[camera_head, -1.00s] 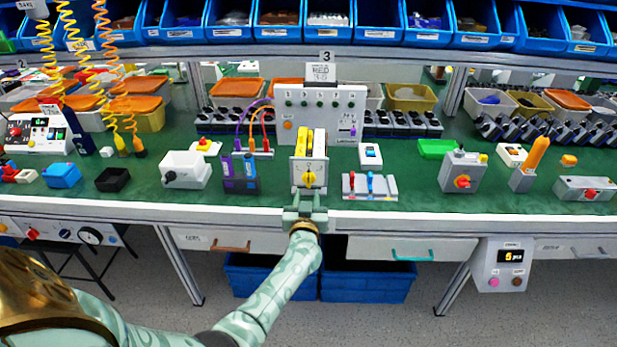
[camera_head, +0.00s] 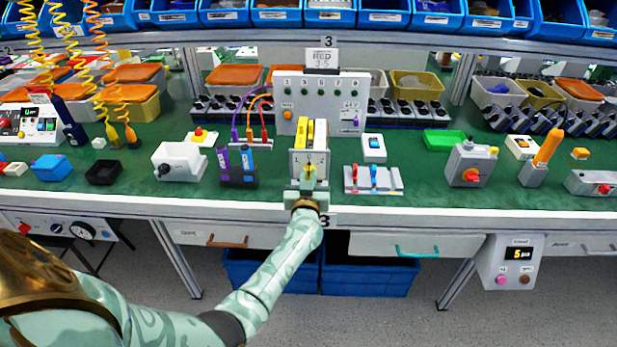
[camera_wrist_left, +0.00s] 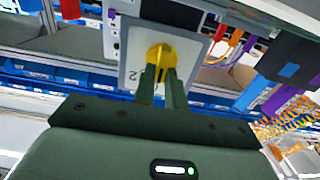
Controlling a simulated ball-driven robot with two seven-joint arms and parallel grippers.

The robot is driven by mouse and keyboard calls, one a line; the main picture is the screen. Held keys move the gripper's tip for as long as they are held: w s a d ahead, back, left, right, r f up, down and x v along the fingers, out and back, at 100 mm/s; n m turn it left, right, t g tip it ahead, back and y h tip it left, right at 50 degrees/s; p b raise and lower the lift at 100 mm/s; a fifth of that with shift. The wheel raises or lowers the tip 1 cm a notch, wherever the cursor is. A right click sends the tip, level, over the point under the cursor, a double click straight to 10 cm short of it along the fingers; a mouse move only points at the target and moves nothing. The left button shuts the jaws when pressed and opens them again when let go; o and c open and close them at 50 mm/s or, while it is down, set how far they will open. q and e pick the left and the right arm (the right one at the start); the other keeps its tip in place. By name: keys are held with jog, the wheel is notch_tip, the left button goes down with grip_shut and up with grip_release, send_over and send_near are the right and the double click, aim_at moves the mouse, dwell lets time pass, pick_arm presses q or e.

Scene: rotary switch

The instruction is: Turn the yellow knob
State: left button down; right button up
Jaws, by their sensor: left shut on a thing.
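The yellow knob (camera_wrist_left: 161,58) sits on the front plate of a grey switch box (camera_head: 300,158) with yellow blocks on top. The box stands near the front edge of the green bench, and a digit 2 shows on its plate in the left wrist view. My left gripper (camera_head: 307,188) is at the box front; in the left wrist view its two fingers (camera_wrist_left: 160,82) are shut on the yellow knob. In the head view the gripper hides most of the knob. My right gripper is not in view.
A blue and purple block pair (camera_head: 237,165) stands left of the box. A small board with red and blue levers (camera_head: 373,180) lies to the right. A grey panel (camera_head: 322,102) marked 3 stands behind. A box with a red knob (camera_head: 468,164) is farther right.

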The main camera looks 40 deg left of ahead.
pick_arm(q)
jog(key=shift+n, duration=0.3)
jog(key=n+p, duration=0.1)
jog(key=n, duration=0.2)
jog(key=shift+s+a+n, duration=0.1)
jog(key=shift+a+n, duration=0.05)
jog(key=shift+n, duration=0.15)
jog(key=n, duration=0.3)
jog(key=shift+s+a+f+p, duration=0.1)
jog(key=shift+a+f+p, duration=0.05)
jog(key=shift+p, duration=0.2)
jog(key=shift+n, duration=0.8)
jog(key=c, duration=1.4)
grip_release()
jog(key=shift+c, duration=0.2)
